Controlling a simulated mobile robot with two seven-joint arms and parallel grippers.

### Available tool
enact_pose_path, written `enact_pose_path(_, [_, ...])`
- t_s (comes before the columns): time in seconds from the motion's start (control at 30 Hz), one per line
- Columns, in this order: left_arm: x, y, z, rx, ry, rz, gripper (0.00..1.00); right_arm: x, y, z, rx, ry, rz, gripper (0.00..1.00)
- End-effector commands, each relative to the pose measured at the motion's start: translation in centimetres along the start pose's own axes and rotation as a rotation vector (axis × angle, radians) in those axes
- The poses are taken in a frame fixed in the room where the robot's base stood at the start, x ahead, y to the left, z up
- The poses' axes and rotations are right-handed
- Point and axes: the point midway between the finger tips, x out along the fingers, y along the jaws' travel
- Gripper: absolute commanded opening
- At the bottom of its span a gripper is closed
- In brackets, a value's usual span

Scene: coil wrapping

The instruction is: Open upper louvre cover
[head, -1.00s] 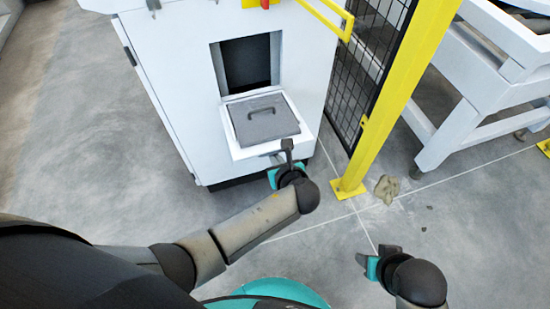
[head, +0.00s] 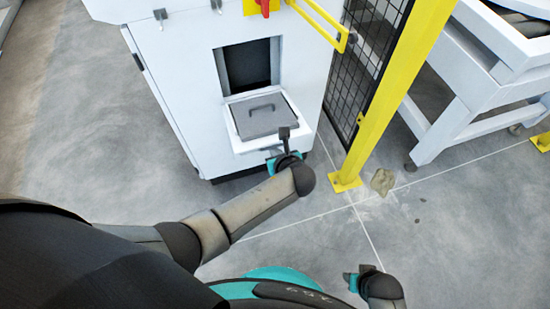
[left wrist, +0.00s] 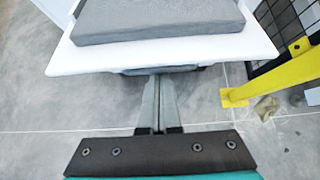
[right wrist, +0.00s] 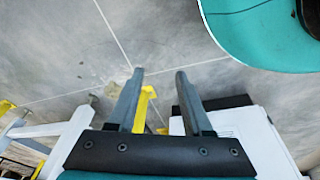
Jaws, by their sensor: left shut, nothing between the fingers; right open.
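A white cabinet (head: 185,95) stands ahead in the head view. It has a dark square opening (head: 249,66) in its front. Below the opening a white tray or ledge (head: 237,138) sticks out, with a grey handled panel (head: 263,118) on it. I cannot tell any part as the upper louvre cover. My left gripper (head: 284,133) is shut and empty, at the tray's front edge. In the left wrist view its fingers (left wrist: 158,100) point at the tray's front lip (left wrist: 160,68); contact is unclear. My right gripper (head: 353,277) is open and empty over the floor.
A yellow bent bar (head: 318,22) and a red part (head: 264,7) are at the cabinet's top. A yellow post (head: 385,90) with black mesh fence (head: 362,60) stands to the right, beside a white frame table (head: 470,80). A brownish lump (head: 382,181) lies on the floor.

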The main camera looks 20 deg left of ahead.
Motion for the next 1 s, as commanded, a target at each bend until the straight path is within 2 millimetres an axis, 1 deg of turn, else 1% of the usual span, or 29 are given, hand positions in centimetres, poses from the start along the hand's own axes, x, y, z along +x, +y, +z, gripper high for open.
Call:
enact_pose_path(0.03, [-0.2, -0.1, 0.4, -0.001, 0.002, 0.000, 0.00, 0.2, 0.2, 0.4, -0.001, -0.004, 0.002, 0.50])
enact_pose_path(0.3, [-0.6, -0.1, 0.8, -0.002, 0.029, -0.001, 0.00, 1.7, 1.0, 2.7, -0.006, -0.014, 0.013, 0.50])
enact_pose_path(0.6, [-1.0, -0.1, 1.4, -0.003, 0.057, 0.000, 0.00, 2.8, 2.0, 5.4, -0.010, -0.021, 0.025, 0.50])
enact_pose_path(0.8, [-1.1, -0.1, 1.5, -0.003, 0.068, 0.000, 0.00, 3.1, 2.5, 6.5, -0.012, -0.021, 0.030, 0.50])
enact_pose_path(1.0, [-1.0, -0.1, 1.4, -0.003, 0.071, 0.000, 0.00, 3.2, 2.5, 6.8, -0.012, -0.021, 0.031, 0.50])
